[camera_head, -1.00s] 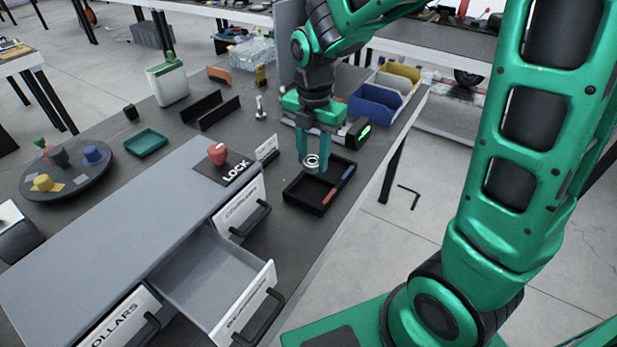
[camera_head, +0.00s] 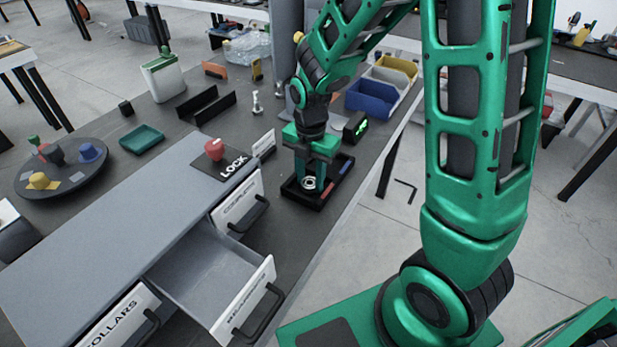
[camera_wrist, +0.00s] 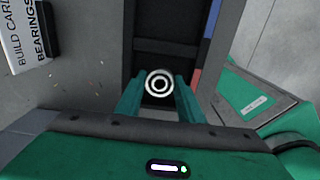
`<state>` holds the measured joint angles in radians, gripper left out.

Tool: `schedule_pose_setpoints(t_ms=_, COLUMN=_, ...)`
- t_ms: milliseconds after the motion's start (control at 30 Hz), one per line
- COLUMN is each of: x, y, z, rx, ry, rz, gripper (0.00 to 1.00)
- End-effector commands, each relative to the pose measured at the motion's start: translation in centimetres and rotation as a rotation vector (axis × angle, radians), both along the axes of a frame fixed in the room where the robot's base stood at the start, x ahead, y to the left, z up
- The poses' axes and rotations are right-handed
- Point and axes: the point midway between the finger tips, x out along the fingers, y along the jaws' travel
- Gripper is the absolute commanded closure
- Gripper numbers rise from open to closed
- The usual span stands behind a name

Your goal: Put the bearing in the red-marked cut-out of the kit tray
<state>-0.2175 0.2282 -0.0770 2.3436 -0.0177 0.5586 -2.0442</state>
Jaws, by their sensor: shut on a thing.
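The bearing (camera_head: 309,183) is a small pale ring with a dark bore. My gripper (camera_head: 309,182) is shut on it, with the teal fingers on either side, low over the kit tray. In the wrist view the bearing (camera_wrist: 159,84) sits between the fingertips. The kit tray (camera_head: 303,200) is black, with a red mark (camera_head: 333,178) and a blue mark (camera_head: 345,167) along its right side. In the wrist view the red mark (camera_wrist: 196,78) is right of the bearing. I cannot tell whether the bearing touches the tray floor.
A grey drawer cabinet (camera_head: 130,225) stands left of the tray, with its bearings drawer (camera_head: 210,275) open. A red lock knob (camera_head: 214,149) is on top. A small black device with a green display (camera_head: 356,126) and a blue bin (camera_head: 372,98) are behind the tray.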

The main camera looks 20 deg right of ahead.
Motion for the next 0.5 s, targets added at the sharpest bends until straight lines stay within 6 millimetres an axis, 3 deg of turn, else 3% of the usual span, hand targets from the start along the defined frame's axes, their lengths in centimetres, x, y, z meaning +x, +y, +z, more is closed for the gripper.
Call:
schedule_pose_setpoints(t_ms=233, x=0.0, y=0.02, z=-0.22, rx=-0.001, ry=0.001, rz=0.0, gripper=0.89)
schedule_pose_setpoints(t_ms=267, x=0.0, y=0.03, z=-0.18, rx=0.0, ry=0.0, rz=0.0, gripper=0.58)
schedule_pose_setpoints(t_ms=500, x=0.01, y=0.04, z=-0.16, rx=0.0, ry=0.0, rz=0.001, gripper=0.58)
